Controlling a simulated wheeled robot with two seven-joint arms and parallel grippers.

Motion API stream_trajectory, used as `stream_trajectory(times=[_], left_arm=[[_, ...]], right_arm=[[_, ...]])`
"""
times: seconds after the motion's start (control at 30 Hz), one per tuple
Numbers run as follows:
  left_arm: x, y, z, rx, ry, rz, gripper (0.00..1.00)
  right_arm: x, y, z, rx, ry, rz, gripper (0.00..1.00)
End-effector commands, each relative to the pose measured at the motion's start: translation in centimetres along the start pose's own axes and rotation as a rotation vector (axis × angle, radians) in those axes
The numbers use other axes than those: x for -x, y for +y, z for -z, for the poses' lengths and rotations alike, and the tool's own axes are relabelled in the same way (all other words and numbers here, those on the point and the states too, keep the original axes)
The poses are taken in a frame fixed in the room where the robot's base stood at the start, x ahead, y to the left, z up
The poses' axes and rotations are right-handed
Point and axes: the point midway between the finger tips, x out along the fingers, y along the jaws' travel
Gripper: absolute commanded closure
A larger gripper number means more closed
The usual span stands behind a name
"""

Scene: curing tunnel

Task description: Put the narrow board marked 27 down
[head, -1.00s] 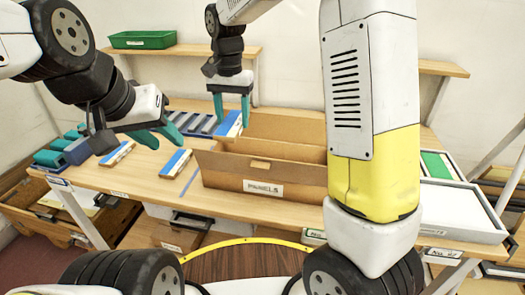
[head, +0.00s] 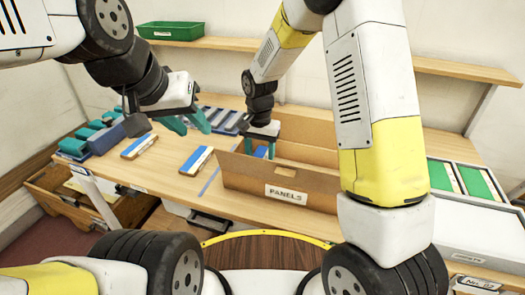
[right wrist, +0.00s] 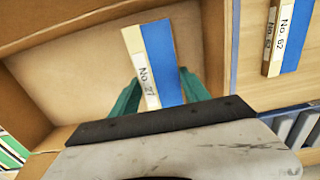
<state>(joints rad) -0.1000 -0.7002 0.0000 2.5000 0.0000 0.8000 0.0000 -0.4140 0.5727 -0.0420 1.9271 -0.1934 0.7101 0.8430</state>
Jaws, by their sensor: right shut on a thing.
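The narrow board marked 27 (right wrist: 158,58), blue with a pale label strip, is between the teal fingers of my right gripper (right wrist: 165,98), which is shut on it. In the right wrist view the board shows against the inside of the cardboard box. In the head view my right gripper (head: 261,150) reaches down over the left part of the box marked PANELS (head: 240,172). Only a bit of the blue board (head: 261,152) shows above the front wall; its lower end is hidden. My left gripper (head: 187,123) is open and empty above the table, left of the box.
Two similar blue and pale boards lie on the table (head: 165,178) left of the box, one at left (head: 139,146) and one nearer (head: 196,160). Behind them is a rack with grey-blue slots (head: 228,120). A white tray with green panels (head: 475,182) is at right.

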Motion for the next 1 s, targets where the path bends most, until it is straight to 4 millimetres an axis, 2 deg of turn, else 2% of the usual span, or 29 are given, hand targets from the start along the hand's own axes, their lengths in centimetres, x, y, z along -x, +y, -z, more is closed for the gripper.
stream_trajectory(times=[0.23,0.6,0.63,0.7,0.73,1.0], left_arm=[[0.0,0.0,0.0,0.0,0.0,0.0,0.64],[0.0,0.0,0.0,0.0,0.0,0.0,0.64],[0.0,0.0,0.0,0.0,0.0,0.0,0.64],[0.0,0.0,0.0,0.0,0.0,0.0,0.64],[0.0,0.0,0.0,0.0,0.0,0.0,0.64],[0.0,0.0,0.0,0.0,0.0,0.0,0.64]], right_arm=[[-3.3,0.1,-0.1,-0.001,-0.004,-0.003,0.87],[-3.7,0.0,0.0,-0.001,-0.001,0.0,0.87],[-3.7,0.0,0.0,-0.001,-0.001,0.0,0.42],[-3.7,0.0,0.0,-0.001,-0.001,0.0,0.29],[-3.7,0.0,0.0,-0.001,-0.001,0.0,0.24],[-3.6,0.0,0.0,0.0,-0.001,0.0,0.24]])
